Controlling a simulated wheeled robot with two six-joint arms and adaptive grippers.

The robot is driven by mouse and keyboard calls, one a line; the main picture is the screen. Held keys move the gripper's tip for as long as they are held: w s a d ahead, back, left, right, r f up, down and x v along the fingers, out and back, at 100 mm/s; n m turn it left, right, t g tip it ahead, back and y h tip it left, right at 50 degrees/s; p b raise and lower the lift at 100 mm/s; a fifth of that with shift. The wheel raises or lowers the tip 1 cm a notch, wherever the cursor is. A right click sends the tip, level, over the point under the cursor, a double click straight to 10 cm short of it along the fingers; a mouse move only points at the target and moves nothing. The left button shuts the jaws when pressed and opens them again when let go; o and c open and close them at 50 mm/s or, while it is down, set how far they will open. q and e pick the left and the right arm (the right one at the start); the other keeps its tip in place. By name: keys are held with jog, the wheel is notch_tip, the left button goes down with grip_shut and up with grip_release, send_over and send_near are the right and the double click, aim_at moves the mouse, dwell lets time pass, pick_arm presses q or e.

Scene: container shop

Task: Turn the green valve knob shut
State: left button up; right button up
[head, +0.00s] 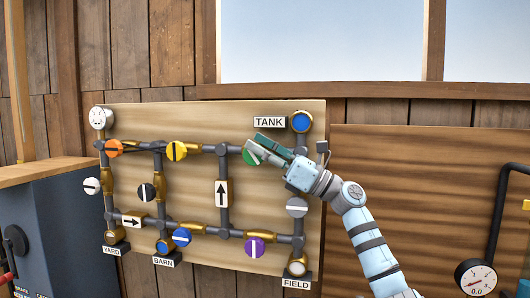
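The green valve knob (250,158) is on the upper pipe of the wooden panel, below and left of the TANK label. Part of a white bar shows on its face, but its angle is unclear because my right gripper covers much of the knob. My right gripper (257,147) reaches in from the right, with its fingertips at the knob. I cannot tell whether they touch it or how far apart they are. My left gripper is not in view.
The panel (195,112) carries other knobs close by: orange (115,148), yellow (177,150), black (147,192), blue (182,237), purple (254,245) and grey (297,207). A pressure gauge (476,278) is at the lower right. A dark cabinet (50,225) stands left.

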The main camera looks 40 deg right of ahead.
jog(key=v, duration=0.7)
